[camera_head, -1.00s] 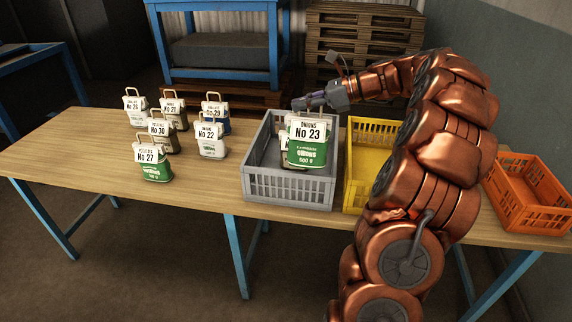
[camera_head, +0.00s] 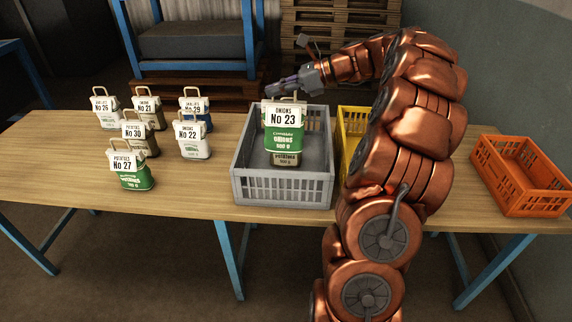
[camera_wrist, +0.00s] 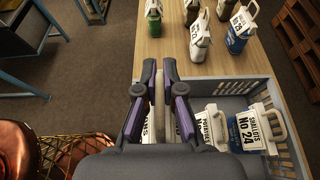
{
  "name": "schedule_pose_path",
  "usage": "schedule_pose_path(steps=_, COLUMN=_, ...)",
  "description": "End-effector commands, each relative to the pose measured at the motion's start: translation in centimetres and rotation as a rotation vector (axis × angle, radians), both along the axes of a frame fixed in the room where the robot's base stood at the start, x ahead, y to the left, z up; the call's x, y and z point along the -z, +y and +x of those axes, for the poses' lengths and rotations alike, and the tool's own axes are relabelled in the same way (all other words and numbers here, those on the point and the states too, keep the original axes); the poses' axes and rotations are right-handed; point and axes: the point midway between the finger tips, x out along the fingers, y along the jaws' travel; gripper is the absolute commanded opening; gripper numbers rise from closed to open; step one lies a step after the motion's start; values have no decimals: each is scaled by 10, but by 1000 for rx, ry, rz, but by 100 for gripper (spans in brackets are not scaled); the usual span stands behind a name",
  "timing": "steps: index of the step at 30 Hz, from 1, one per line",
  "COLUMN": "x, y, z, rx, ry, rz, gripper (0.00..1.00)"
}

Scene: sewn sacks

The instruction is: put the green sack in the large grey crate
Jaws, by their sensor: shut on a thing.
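A green and white onion sack labelled No 23 (camera_head: 284,138) hangs upright by its handle from my gripper (camera_head: 278,90). It is over the grey crate (camera_head: 283,190), and I cannot tell how high above the floor. In the wrist view my gripper (camera_wrist: 159,68) is shut on the sack's handle (camera_wrist: 159,90); the sack body is mostly hidden by the gripper. A potato sack (camera_head: 286,158) shows behind and below it in the crate. The wrist view shows a shallot sack No 24 (camera_wrist: 246,130) in the crate. Another green sack, potatoes No 27 (camera_head: 131,172), stands on the table.
Several other sacks, such as No 22 (camera_head: 193,140) and No 30 (camera_head: 139,137), stand on the left of the wooden table (camera_head: 60,175). A yellow crate (camera_head: 351,125) stands right of the grey one, partly behind my arm. An orange crate (camera_head: 520,190) is at the far right.

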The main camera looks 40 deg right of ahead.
Motion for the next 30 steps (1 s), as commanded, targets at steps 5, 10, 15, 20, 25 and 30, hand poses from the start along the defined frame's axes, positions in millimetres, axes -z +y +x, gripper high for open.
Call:
schedule_pose_path(steps=5, x=13, y=2, z=1, rx=-3, ry=0, rz=1, gripper=0)
schedule_pose_path(steps=10, x=34, y=1, z=1, rx=0, ry=-2, rz=1, gripper=0)
schedule_pose_path(steps=15, x=52, y=0, z=0, rx=1, ry=-1, rz=1, gripper=0)
schedule_pose_path(steps=20, x=64, y=-1, z=0, rx=1, ry=0, rz=0, gripper=0)
schedule_pose_path(steps=25, x=90, y=0, z=-1, rx=0, ry=2, rz=6, gripper=0)
schedule_pose_path(steps=30, x=112, y=-1, z=0, rx=2, ry=0, rz=3, gripper=0)
